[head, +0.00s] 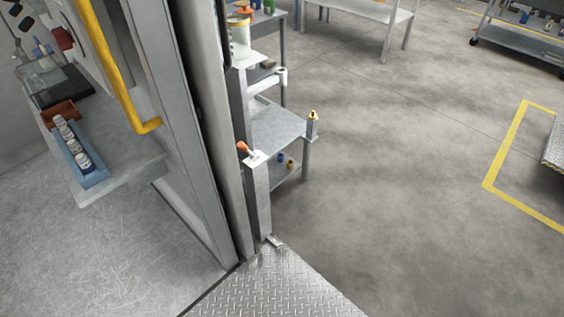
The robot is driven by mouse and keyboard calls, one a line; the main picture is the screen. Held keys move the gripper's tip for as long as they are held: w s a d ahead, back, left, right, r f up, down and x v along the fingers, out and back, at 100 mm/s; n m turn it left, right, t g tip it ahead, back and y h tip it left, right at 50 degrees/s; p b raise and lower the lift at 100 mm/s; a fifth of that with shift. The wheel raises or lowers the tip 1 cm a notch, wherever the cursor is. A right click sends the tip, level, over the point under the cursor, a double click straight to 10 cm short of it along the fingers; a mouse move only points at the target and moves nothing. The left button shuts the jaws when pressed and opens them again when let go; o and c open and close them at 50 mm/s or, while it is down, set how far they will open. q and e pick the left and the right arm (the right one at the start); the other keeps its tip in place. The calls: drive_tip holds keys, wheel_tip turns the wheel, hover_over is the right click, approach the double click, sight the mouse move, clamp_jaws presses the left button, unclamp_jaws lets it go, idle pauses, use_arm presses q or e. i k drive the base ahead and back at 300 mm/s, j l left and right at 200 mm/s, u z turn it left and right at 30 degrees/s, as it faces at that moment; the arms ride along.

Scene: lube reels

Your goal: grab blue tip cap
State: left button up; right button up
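I cannot make out a blue tip cap for certain in the head view. A small blue item (281,158) lies on the lower shelf of the grey work stand, too small to identify. A blue tray (92,179) holds several white-capped containers (70,138) on the shelf at left. Neither gripper is in view.
A grey wall edge with a yellow handle (121,72) splits the view. Right of it is the grey work stand (277,122). A diamond-plate ramp (275,287) lies below. Concrete floor (410,190) is open to the right, with yellow line marking (505,145) and a cart (520,40) beyond.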

sight(280, 156)
drive_tip(key=i+u, duration=0.1)
drive_tip(key=u, duration=0.3)
drive_tip(key=i+l+u, duration=0.25)
drive_tip(key=l+u, duration=0.3)
drive_tip(key=i+l+u, duration=0.1)
drive_tip(key=l+u, duration=0.15)
drive_tip(key=l, duration=0.25)
